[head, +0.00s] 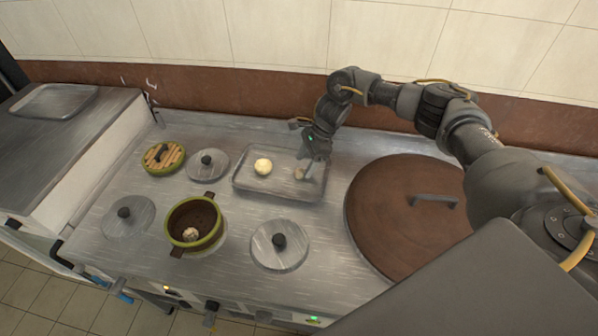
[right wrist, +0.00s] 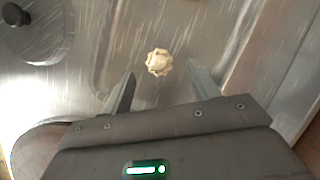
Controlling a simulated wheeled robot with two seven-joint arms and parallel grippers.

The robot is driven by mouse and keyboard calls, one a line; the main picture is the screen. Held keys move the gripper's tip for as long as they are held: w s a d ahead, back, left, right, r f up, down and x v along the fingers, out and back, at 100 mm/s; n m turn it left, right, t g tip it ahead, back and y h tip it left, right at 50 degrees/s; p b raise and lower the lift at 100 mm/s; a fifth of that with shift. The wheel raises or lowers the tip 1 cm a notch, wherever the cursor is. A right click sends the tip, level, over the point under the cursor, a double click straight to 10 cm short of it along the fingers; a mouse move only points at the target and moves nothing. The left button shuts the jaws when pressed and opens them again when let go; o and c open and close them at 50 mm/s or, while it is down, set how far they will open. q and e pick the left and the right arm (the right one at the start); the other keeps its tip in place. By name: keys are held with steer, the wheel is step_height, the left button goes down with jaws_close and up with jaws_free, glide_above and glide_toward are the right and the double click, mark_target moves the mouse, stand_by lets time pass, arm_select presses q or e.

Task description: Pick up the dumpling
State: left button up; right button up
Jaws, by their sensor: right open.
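A cream, round, pleated dumpling (head: 263,166) lies on the shallow metal tray (head: 250,190) in the head view. In the right wrist view one pleated dumpling (right wrist: 159,62) lies just ahead of my fingertips, near the middle line between them. My right gripper (head: 311,172) is low over the right part of the tray, to the right of the dumpling. It is open, with its two fingers apart in the right wrist view (right wrist: 161,75), and holds nothing. A dim small shape beside the gripper in the head view is unclear. My left gripper is not in view.
A green-rimmed pot (head: 168,218) with another pale dumpling (head: 190,234) inside stands at front left. Grey lids (head: 265,256) and a wooden-slatted round lid (head: 152,165) lie around it. A large brown lid (head: 375,215) is right of the tray. A wall runs behind.

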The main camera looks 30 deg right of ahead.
mark_target(302, 170)
steer(key=x, duration=0.3)
steer(key=shift+f+p, duration=0.15)
steer(key=shift+p, duration=0.15)
steer(key=c, duration=1)
